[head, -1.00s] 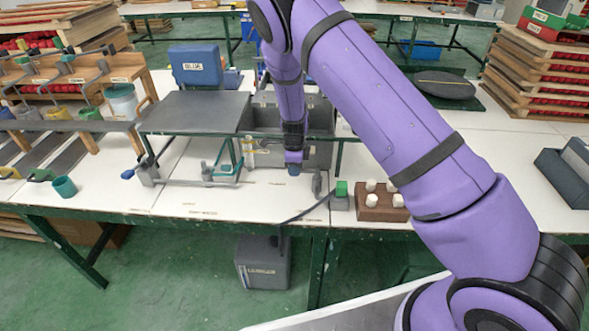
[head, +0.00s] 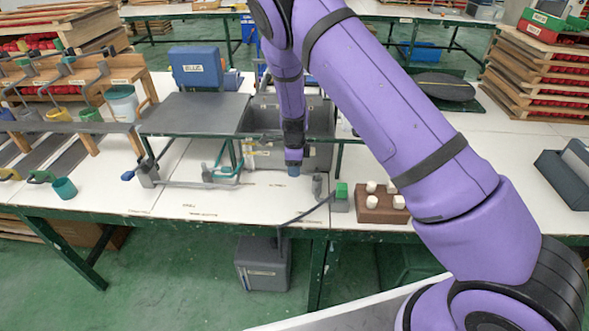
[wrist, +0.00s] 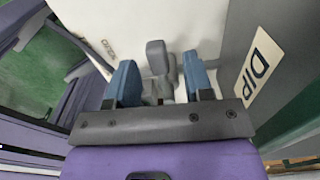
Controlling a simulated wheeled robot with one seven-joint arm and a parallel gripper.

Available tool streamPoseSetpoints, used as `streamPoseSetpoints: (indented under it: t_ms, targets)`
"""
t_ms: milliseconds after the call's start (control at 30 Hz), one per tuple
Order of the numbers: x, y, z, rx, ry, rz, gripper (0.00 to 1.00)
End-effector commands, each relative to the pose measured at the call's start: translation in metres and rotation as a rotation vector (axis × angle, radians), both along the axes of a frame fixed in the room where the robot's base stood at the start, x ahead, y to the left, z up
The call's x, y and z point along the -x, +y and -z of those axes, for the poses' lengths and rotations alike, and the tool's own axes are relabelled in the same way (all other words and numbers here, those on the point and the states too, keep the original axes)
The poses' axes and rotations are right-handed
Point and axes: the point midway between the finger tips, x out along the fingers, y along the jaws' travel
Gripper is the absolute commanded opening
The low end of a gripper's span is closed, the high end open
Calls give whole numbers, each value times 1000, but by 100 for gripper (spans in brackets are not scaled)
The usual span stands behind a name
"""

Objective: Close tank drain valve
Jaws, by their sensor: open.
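The grey dip tank (head: 318,158) stands on the white table, its front partly hidden by my arm; its wall also shows in the wrist view with a DIP label (wrist: 263,68). A grey valve handle (head: 317,186) is low in front of the tank, just right of my gripper (head: 293,171) in the head view. In the wrist view, a grey upright handle (wrist: 157,58) shows between and beyond the two blue fingers of my gripper (wrist: 158,80). The fingers are apart, with no clear contact. The handle's lower part is partly hidden.
A grey panel (head: 190,112) adjoins the tank on the left. A green-topped grey block (head: 341,197) and a brown block with white knobs (head: 380,208) stand right of the valve. A dark hose (head: 303,214) runs down to a grey container (head: 263,266) under the table.

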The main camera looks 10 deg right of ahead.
Motion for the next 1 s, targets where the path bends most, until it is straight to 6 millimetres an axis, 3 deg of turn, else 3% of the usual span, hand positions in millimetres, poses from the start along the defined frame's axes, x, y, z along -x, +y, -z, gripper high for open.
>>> streamPoseSetpoints:
  t_ms: [300,500,1000]
  targets:
    - [0,1,-60,-1,-3,-1,47]
    - [0,1,-85,0,-2,-1,47]
    - [0,0,-95,-2,-2,-1,47]
